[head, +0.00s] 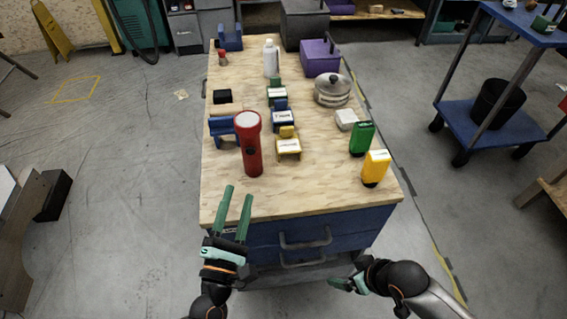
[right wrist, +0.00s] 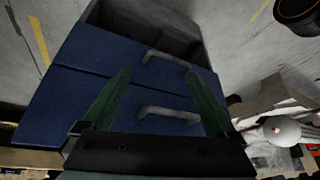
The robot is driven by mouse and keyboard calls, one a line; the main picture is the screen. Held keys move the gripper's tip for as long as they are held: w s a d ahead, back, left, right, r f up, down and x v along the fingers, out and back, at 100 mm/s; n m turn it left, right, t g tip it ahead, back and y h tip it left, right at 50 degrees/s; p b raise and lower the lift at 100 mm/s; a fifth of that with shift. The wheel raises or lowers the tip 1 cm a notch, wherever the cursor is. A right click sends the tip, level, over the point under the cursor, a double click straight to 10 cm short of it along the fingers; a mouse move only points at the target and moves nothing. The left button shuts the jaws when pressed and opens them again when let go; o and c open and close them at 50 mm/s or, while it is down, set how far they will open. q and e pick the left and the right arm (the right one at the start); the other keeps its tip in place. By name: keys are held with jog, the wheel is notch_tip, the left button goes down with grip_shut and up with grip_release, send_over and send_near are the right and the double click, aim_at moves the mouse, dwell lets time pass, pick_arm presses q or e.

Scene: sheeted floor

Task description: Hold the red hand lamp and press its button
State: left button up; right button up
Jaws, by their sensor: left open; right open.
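The red hand lamp (head: 252,150) stands upright near the front left of the wooden tabletop, its pale lens facing up. A small dark spot on its side may be the button. My left gripper (head: 238,193) is open and empty, its green fingers pointing at the table's front edge, in front of the lamp and a little left of it. My right gripper (head: 342,285) is low in front of the drawers, right of the left gripper. In the right wrist view its fingers (right wrist: 155,95) are apart with nothing between them, facing the blue drawer fronts. The lamp is not in that view.
The wooden table (head: 300,195) has blue drawers (head: 285,240) with grey handles. A yellow bottle (head: 375,168) and a green bottle (head: 361,138) stand at right. A yellow holder (head: 289,148), blue clamp-like item (head: 221,128), pot (head: 332,92) and white bottle (head: 270,58) stand around or behind the lamp.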

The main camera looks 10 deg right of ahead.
jog(key=s+d+r+g+h, duration=0.1)
jog(key=d+r+g+h, duration=0.15)
jog(key=d, duration=0.45)
jog(key=s+d+r+g+h, duration=0.1)
jog(key=d+r+g+h, duration=0.15)
jog(key=d, duration=0.55)
jog(key=w+d+r+n+t+h, duration=0.1)
jog(key=w+d+r+t, duration=0.2)
jog(key=w+r, duration=0.35)
jog(key=w+d+r+n+t, duration=0.1)
jog(key=w+d+r+t, duration=0.2)
jog(key=w, duration=0.6)
jog(key=w+a+r+n+t, duration=0.4)
jog(key=w+r+n+t, duration=0.45)
jog(key=w+n, duration=0.2)
jog(key=w+a+r+n+t+y, duration=0.1)
jog(key=a+r+n+t+y, duration=0.1)
jog(key=a+r+n+y, duration=0.65)
jog(key=w+a+r+n+t+y, duration=0.3)
jog(key=a+n, duration=0.6)
jog(key=n, duration=0.7)
jog(key=n+g+y, duration=0.2)
jog(key=g+y, duration=0.1)
jog(key=g, duration=0.2)
send_near(256, 139)
jog(key=shift+t+h, duration=0.25)
jog(key=x, duration=1.3)
jog(key=shift+s, duration=0.15)
